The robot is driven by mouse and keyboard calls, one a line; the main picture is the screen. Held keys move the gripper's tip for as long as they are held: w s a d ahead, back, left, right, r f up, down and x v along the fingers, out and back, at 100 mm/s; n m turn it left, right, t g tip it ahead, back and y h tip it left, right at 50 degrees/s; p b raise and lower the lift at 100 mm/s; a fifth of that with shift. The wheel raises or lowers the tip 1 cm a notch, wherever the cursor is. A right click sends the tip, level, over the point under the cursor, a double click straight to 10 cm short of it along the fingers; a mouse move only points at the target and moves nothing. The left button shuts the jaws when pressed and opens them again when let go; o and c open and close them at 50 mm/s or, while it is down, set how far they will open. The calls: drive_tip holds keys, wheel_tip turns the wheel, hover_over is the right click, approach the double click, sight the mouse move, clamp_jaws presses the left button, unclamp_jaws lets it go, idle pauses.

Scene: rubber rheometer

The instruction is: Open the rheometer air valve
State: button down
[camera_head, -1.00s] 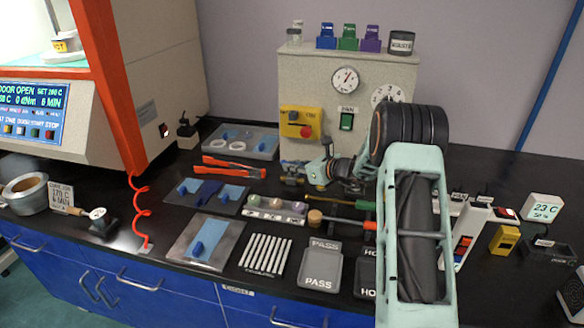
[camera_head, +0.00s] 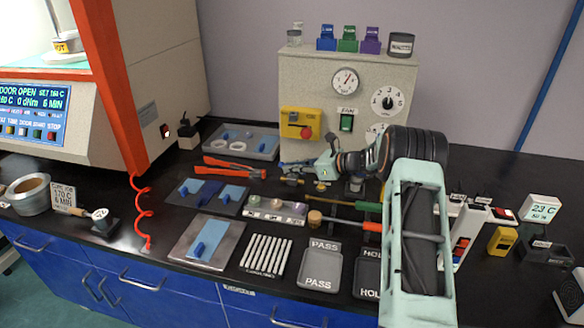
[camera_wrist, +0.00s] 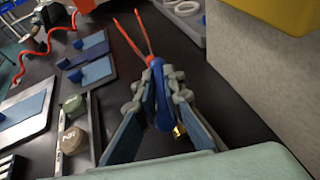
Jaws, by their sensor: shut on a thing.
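The air valve shows brass parts (camera_head: 292,181) low in front of the beige panel box in the head view. In the wrist view a blue lever (camera_wrist: 162,108) stands between my fingers, with a bit of brass (camera_wrist: 178,132) beside its lower end. My gripper (camera_head: 326,168) is at the foot of the box, just right of the brass fitting. In the wrist view my gripper (camera_wrist: 158,85) is shut on the blue lever. My fingers hide part of the lever and most of the valve body.
The beige box (camera_head: 300,80) stands close behind, with a yellow switch (camera_head: 300,122) above. Red tongs (camera_head: 233,167) lie left of the valve. A sample tray (camera_head: 276,211) and a green-handled tool (camera_head: 366,206) lie in front. The rheometer (camera_head: 100,100) is at left.

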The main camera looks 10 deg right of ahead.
drive_tip(key=c, duration=2)
unclamp_jaws()
drive_tip(key=shift+f, duration=0.15)
drive_tip(key=shift+c, duration=0.2)
